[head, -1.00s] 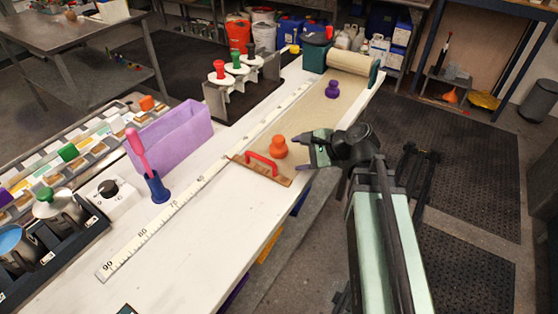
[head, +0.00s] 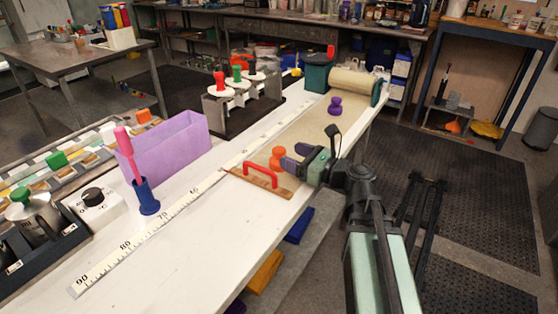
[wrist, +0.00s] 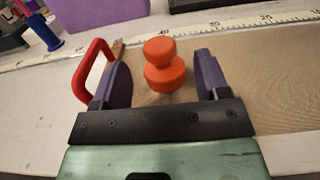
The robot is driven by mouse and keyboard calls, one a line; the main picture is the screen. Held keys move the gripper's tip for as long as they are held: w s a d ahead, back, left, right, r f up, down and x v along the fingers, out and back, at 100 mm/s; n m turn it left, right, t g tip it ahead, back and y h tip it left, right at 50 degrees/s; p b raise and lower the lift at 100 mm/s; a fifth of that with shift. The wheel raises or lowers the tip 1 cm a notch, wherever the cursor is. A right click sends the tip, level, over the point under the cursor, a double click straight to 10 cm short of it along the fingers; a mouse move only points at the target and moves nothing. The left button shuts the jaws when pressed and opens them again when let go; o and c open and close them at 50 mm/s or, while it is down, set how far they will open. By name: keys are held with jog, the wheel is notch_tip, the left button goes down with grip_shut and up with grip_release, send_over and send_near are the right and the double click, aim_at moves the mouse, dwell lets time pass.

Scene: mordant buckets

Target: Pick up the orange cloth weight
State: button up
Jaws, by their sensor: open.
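The orange cloth weight (wrist: 165,68) stands upright on the beige cloth (wrist: 262,88). It has a round knob over a wider body. In the head view the weight (head: 276,155) is partly hidden behind my gripper's fingers. My gripper (head: 286,156) is open, with its purple-grey finger pads on either side of the weight's near side.
A wooden bar with a red handle (head: 260,175) lies close to the left finger. A purple weight (head: 334,105) stands farther along the cloth, before the cloth roll (head: 352,83). A lilac bin (head: 165,148) and a ruler strip (head: 150,224) lie to the left.

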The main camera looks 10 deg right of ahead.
aim_at(285, 152)
jog(key=x, duration=0.5)
grip_shut()
jog(key=shift+r, duration=0.1)
notch_tip(285, 152, up, 20)
jog(key=p, duration=2)
